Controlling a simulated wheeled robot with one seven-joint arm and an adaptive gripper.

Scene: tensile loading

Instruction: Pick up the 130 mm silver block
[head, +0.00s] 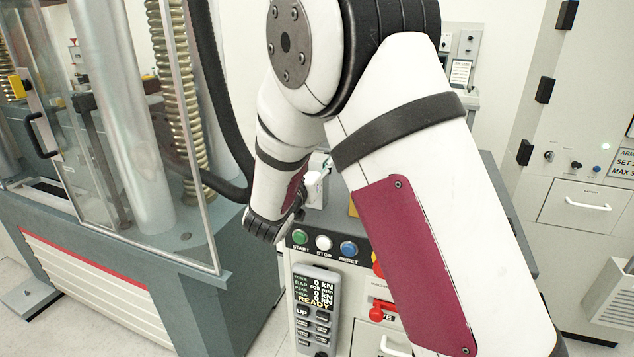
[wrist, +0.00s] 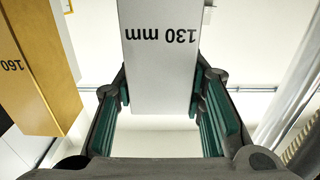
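The silver block (wrist: 160,75), marked "130 mm" upside down, fills the upper middle of the wrist view. My gripper (wrist: 163,92) has its green-padded fingers on either side of the block. The pads' inner faces show, and the fingers look spread around the block, not clamped on it. The near end of the block reaches in between the fingers. In the head view my forearm hides most of the gripper area, and the block cannot be made out clearly there.
A yellow block (wrist: 38,75) marked "160" hangs close on the left in the wrist view. In the head view, a control panel (head: 325,243) with buttons and a handheld display (head: 315,310) stands below my wrist. A glass-guarded testing machine (head: 125,130) stands left; a cabinet (head: 580,190) stands right.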

